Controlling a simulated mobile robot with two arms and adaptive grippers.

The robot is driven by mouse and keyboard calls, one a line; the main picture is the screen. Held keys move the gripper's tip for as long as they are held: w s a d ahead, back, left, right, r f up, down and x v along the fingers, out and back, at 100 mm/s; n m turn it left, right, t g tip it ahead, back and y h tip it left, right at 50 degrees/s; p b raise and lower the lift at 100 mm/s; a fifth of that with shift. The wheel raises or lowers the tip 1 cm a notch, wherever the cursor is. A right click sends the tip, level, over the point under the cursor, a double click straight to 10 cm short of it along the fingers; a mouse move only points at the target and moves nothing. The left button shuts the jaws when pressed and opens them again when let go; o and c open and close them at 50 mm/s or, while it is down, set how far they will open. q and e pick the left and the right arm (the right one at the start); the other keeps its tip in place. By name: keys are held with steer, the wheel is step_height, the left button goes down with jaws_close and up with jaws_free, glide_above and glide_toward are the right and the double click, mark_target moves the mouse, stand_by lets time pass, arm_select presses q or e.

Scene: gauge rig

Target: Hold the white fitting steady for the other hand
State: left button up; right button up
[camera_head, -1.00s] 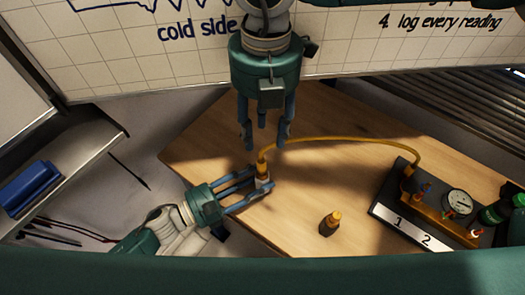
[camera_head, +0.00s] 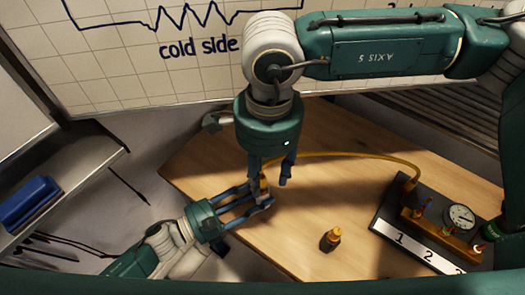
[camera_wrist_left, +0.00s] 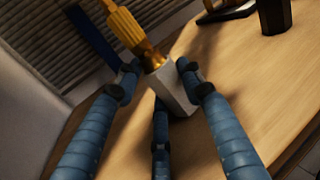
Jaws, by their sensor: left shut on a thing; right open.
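My left gripper (camera_head: 268,202) is shut on the white fitting (camera_wrist_left: 174,90), low over the wooden table. In the left wrist view the fitting sits between the blue fingers, tilted, with a brass-and-yellow hose end (camera_wrist_left: 128,28) in its top. In the head view the fitting is mostly hidden by fingers. My right gripper (camera_head: 271,183) points down from above, open, with its fingers around or just beside the hose end; I cannot tell whether they touch it. The yellow hose (camera_head: 345,155) arches right to the gauge rig (camera_head: 440,238).
The rig carries a round gauge (camera_head: 461,216) and a plate marked 1 and 2 (camera_head: 412,246). A loose brass-topped fitting (camera_head: 331,238) stands on the table (camera_head: 290,255) between gripper and rig. A blue object (camera_head: 28,201) lies on the shelf at left.

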mark_target(261, 176)
steer(key=w+f+n, duration=0.1)
steer(key=f+n, duration=0.2)
steer(key=n, duration=0.1)
steer(key=w+f+n+t, duration=0.1)
steer(key=w+f+n, duration=0.1)
steer(key=n, duration=0.3)
steer(key=w+a+f+n, duration=0.1)
steer(key=w+f+n, duration=0.1)
steer(key=f+n, duration=0.3)
steer(key=shift+t, duration=0.4)
steer(key=shift+r, duration=0.1)
jaws_close()
